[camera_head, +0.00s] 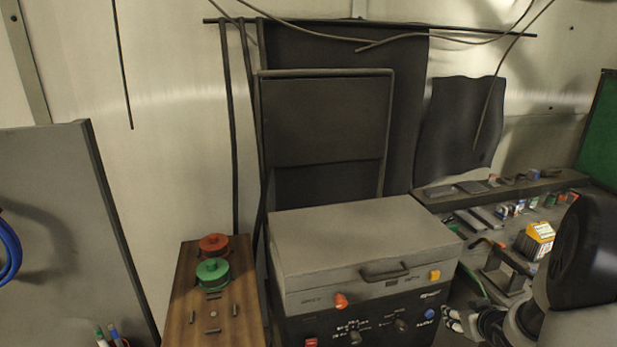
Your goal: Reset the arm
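A part of my arm, a large dark rounded link with a light grey section below it, fills the lower right. What looks like my gripper (456,321) is small and dark with pale parts at the bottom edge, just right of the box-shaped machine. It is partly cut off by the frame, and I cannot tell whether its fingers are open or shut. No held object can be made out.
A grey-lidded machine (360,240) with knobs stands in the middle, its lid down. A wooden stand (187,305) left of it holds a red reel (213,244) and a green reel (213,271). A cluttered shelf (520,188) lies right. A grey panel (55,220) stands left.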

